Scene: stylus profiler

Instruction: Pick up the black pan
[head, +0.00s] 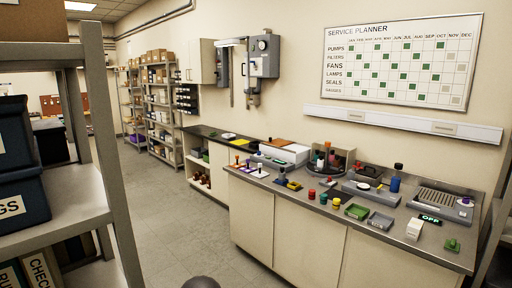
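I cannot pick out a black pan for certain. A dark, low item (370,171) lies toward the back of the steel-topped counter (325,228), but it is too small to name. A dark round stand (312,166) with small bottles on it is to its left. Neither of my grippers shows in the head view.
A green tray (357,211), a grey tray (380,221), several small jars and a blue bottle (395,184) crowd the counter. A grey shelf rack (75,205) with dark bins stands close at left. The floor (185,215) between is clear.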

